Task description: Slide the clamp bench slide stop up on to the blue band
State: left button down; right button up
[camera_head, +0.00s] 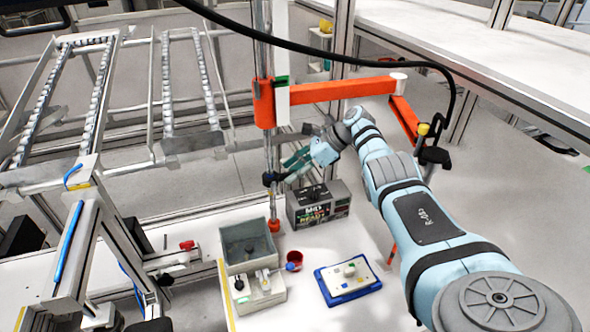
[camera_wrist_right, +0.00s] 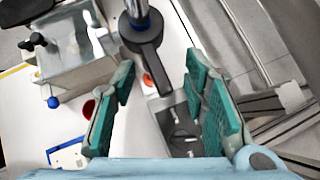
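The slide stop (camera_head: 270,179) is a black collar with a short arm around the upright metal pole (camera_head: 268,150), above the pole's orange foot. In the right wrist view the slide stop (camera_wrist_right: 143,32) rings the pole, and its arm points down between the fingertips. My right gripper (camera_head: 286,168) has teal fingers and sits just right of the stop. In the right wrist view my right gripper (camera_wrist_right: 160,68) is open, with a gap on both sides of the stop's arm. My left gripper is not in view.
An orange collar (camera_head: 264,103) with a horizontal orange arm (camera_head: 340,89) sits higher on the pole. A grey box with a display (camera_head: 318,205) stands below my right gripper. A grey bin (camera_head: 248,243), a red cup (camera_head: 295,256) and a blue tray (camera_head: 328,287) are on the bench.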

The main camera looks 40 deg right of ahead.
jog(key=v, duration=0.7)
jog(key=shift+w+r, duration=0.3)
jog(key=shift+w, duration=0.05)
jog(key=shift+c, duration=0.4)
